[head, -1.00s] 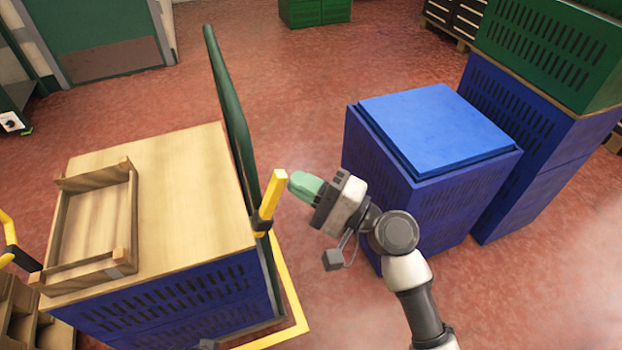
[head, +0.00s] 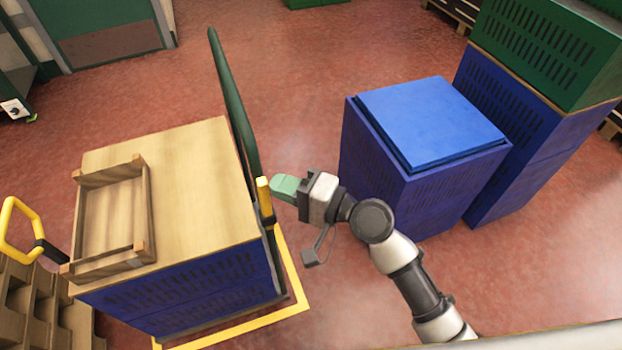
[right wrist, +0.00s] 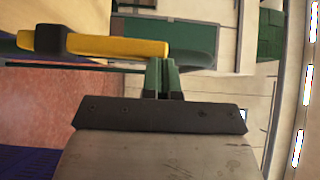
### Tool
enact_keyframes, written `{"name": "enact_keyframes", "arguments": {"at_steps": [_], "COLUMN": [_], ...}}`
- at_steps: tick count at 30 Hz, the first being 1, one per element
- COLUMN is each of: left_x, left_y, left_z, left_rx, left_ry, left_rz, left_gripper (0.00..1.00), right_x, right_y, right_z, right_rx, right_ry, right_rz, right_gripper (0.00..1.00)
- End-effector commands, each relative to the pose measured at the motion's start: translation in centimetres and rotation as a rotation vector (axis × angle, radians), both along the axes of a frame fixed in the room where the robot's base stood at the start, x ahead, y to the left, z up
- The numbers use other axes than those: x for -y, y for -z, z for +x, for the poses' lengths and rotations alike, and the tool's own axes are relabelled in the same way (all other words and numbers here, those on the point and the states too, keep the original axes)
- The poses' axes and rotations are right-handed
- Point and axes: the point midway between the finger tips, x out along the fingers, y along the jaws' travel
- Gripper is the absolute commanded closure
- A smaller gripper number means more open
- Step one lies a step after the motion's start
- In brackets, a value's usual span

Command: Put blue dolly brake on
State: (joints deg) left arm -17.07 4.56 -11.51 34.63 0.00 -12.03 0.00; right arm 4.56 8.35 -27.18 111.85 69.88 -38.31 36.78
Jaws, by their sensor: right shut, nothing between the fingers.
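The blue dolly (head: 190,297) stands at the left with a wooden top (head: 190,150) and a dark green upright rail (head: 236,105) on its right side. A yellow brake lever (head: 264,190) with a dark lower mount stands by this rail. My right gripper (head: 283,188), with green fingers, is shut and empty just right of the lever. In the right wrist view, the yellow lever (right wrist: 115,47) lies across the upper left, its end near the shut fingertips (right wrist: 163,68). I cannot tell whether they touch. My left gripper is out of view.
A wooden tray (head: 112,215) lies on the dolly top. A blue lidded container (head: 430,120) and a blue-and-green crate stack (head: 535,60) stand at the right. Red floor is open between them and the dolly. A yellow handle (head: 12,203) is at far left.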

Motion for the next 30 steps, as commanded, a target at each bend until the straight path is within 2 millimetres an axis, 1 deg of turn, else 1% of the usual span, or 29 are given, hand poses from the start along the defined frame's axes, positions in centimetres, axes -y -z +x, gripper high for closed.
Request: {"name": "enact_keyframes", "arguments": {"at_steps": [1,8,11,17,18,21,26,30], "left_x": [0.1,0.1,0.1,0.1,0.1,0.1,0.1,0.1], "left_y": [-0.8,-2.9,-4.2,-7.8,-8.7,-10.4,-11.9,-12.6], "left_z": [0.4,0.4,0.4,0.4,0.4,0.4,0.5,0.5], "left_rx": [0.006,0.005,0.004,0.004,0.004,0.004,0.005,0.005], "left_ry": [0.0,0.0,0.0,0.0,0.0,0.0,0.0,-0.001], "left_rz": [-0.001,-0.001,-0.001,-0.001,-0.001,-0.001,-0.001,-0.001], "left_gripper": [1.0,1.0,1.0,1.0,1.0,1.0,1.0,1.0], "right_x": [-0.2,-0.9,-1.4,-2.8,-3.1,-4.0,-5.1,-5.8], "right_y": [-0.5,-0.8,-1.0,-1.6,-1.6,-1.5,-1.0,-0.6], "right_z": [0.0,-0.3,-0.5,-0.9,-1.0,-1.3,-1.7,-1.9], "right_rx": [0.004,0.026,0.038,0.073,0.083,0.105,0.138,0.136], "right_ry": [-0.001,-0.001,-0.001,-0.002,-0.002,-0.002,-0.001,-0.001], "right_rz": [-0.012,-0.079,-0.118,-0.23,-0.259,-0.331,-0.425,-0.42], "right_gripper": [1.0,1.0,1.0,1.0,1.0,1.0,1.0,1.0]}}
